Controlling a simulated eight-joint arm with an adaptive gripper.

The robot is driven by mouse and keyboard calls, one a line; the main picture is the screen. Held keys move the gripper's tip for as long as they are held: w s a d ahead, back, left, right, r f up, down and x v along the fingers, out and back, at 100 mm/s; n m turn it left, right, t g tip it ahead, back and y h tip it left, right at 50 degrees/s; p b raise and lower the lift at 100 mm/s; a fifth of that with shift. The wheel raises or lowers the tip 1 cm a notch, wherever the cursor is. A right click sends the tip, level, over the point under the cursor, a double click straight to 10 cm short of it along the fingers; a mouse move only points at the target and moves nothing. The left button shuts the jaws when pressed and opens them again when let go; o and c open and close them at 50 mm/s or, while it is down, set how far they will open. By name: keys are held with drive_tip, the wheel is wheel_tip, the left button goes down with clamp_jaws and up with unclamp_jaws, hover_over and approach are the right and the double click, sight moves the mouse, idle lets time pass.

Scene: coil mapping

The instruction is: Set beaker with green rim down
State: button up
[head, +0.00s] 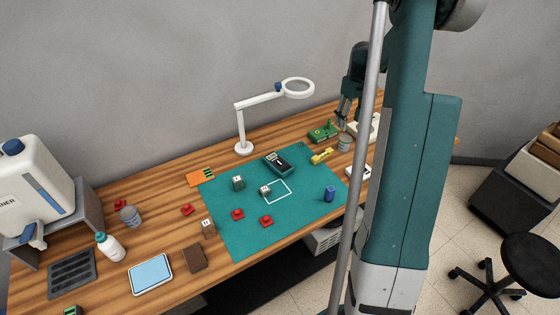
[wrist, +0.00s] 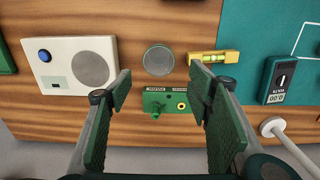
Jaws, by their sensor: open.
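My gripper (head: 347,110) is open above the far right part of the bench, its fingers apart with nothing between them. In the wrist view my gripper (wrist: 160,84) spans the area over a green board. A grey round container (head: 345,142) stands upright on the wood just below the fingers; its round top (wrist: 158,61) shows just beyond the fingertips in the wrist view, apart from them. Another grey cylinder (head: 130,216) stands at the left of the bench.
The green board (head: 323,131), a white device with a round plate (head: 366,127) and a yellow level (head: 322,156) are close around the grey container. A white magnifier lamp (head: 243,147) stands behind the teal mat (head: 240,242), which bears small blocks, a meter (head: 284,163) and a blue cylinder (head: 330,193).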

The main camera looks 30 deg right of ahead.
drive_tip(key=s+a+r+t, duration=0.1)
drive_tip(key=s+a+r, duration=0.1)
drive_tip(key=a+r, duration=0.65)
drive_tip(key=s+a+r+t+h, duration=0.1)
drive_tip(key=a+r, duration=0.3)
drive_tip(key=a, duration=0.9)
drive_tip(key=s+a+r+t, duration=0.1)
drive_tip(key=s+a+r, duration=0.1)
drive_tip(key=a+r, duration=0.65)
drive_tip(key=s+a+f+t, duration=0.1)
drive_tip(key=s+a+t, duration=0.1)
drive_tip(key=s+a, duration=0.7)
drive_tip(key=s+a+f+t+y, duration=0.1)
drive_tip(key=s+a+f+t, duration=0.1)
drive_tip(key=s+a, duration=0.8)
drive_tip(key=a, duration=0.6)
drive_tip(key=shift+a, duration=0.25)
